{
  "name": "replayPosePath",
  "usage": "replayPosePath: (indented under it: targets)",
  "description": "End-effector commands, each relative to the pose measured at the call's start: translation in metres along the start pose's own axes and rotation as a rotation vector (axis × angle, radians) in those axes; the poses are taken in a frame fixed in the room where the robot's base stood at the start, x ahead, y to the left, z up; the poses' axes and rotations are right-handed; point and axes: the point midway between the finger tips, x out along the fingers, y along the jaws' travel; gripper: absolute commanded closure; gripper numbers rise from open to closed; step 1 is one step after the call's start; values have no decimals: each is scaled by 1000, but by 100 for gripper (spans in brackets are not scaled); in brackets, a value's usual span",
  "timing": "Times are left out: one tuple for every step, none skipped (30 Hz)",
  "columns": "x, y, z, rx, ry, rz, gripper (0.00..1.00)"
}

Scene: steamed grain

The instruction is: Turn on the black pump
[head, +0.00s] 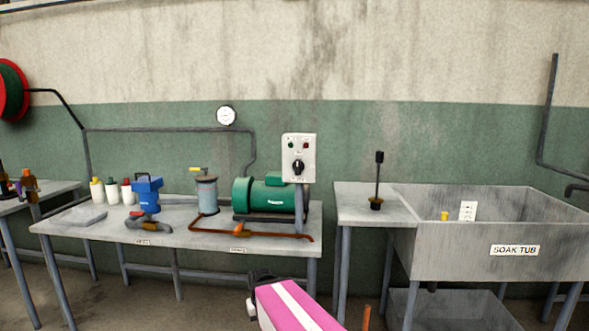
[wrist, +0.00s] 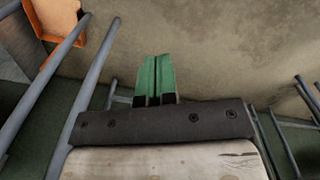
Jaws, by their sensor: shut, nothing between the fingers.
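No pump that is plainly black stands out in the head view. A green motor-like pump (head: 268,195) sits on a dark base on the middle bench. A white control box (head: 299,145) above it carries a black rotary knob (head: 298,167) and small green and red buttons or lamps. A blue pump-like device (head: 148,193) stands further left. A black upright rod with a grip and round foot (head: 377,181) stands on the right bench. My gripper (wrist: 154,62) shows in the wrist view with its green fingers together and empty, away from all of these.
A soak tub (head: 450,248) stands at right. In the wrist view, grey metal legs (wrist: 90,90) and an orange object (wrist: 75,28) lie near my gripper.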

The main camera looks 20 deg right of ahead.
Motion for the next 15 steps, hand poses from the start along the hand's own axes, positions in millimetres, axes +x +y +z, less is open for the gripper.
replayPosePath:
  targets:
    - [-4, 2, -6, -13, 6, 20, 100]
    - [-6, 3, -9, -22, 10, 36, 100]
    - [-12, 6, -16, -38, 17, 64, 100]
    - [-16, 8, -21, -52, 23, 88, 100]
    - [-21, 11, -27, -66, 29, 115, 100]
    - [-30, 15, -35, -86, 39, 156, 100]
    - [-36, 18, -42, -102, 47, 188, 100]
    - [-44, 22, -48, -118, 54, 222, 100]
    - [-54, 26, -57, -139, 64, 267, 100]
    - [-62, 28, -64, -155, 70, 302, 100]
    - [-70, 31, -70, -169, 78, 337, 100]
    - [-82, 35, -79, -186, 87, 382, 100]
    - [-90, 38, -85, -198, 94, 416, 100]
    - [-100, 40, -91, -210, 102, 451, 100]
    - [-112, 44, -99, -226, 110, 498, 100]
